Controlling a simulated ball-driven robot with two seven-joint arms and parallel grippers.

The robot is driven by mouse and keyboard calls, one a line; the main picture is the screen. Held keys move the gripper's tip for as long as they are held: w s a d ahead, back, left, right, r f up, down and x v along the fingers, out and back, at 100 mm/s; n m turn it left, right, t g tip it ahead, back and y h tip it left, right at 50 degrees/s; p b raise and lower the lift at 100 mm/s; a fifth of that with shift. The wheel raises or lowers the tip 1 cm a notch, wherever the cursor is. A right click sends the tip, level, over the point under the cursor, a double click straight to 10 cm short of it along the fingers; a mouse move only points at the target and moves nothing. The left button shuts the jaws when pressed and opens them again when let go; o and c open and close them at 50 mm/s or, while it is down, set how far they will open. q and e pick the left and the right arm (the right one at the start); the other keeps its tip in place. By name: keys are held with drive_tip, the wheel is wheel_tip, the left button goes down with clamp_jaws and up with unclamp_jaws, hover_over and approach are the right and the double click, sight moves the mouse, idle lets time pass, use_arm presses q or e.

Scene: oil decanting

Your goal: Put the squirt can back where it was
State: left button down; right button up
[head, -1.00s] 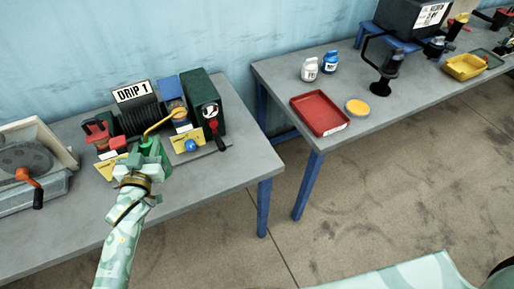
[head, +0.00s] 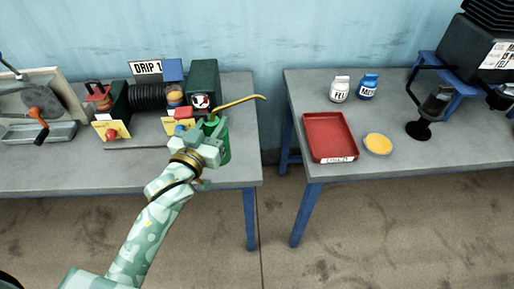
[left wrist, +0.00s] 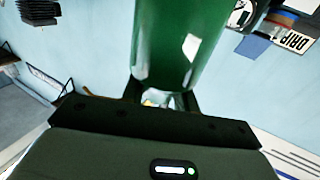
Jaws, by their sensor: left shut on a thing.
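The squirt can is a green can (head: 223,150) with a long thin yellow spout that points right in the head view. My left gripper (head: 212,145) is shut on it and holds it at the right end of the left table, in front of the dark green machine. In the left wrist view the green can (left wrist: 180,45) fills the upper middle, between the dark fingers. The head view does not clearly show whether the can's base touches the table. My right gripper is not in view.
The left table (head: 60,178) carries the DRIP 1 machine (head: 150,95) and a cranked device (head: 42,130). Across a gap, the right table (head: 400,165) holds a red tray (head: 308,150), a yellow-filled dish (head: 377,143), two small bottles (head: 340,88) and a black stand (head: 420,128).

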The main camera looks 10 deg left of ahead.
use_arm(q)
drive_tip(key=w+d+f+b, duration=0.2)
drive_tip(key=w+f+b, duration=0.6)
drive_tip(key=w+f, duration=0.5)
drive_tip(key=shift+w, duration=0.3)
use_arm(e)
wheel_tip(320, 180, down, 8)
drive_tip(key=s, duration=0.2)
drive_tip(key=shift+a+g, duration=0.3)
use_arm(q)
drive_tip(key=shift+d, duration=0.1)
drive_tip(key=shift+f, duration=0.2)
drive_tip(key=c, duration=1.1)
unclamp_jaws()
drive_tip(key=shift+o, duration=0.2)
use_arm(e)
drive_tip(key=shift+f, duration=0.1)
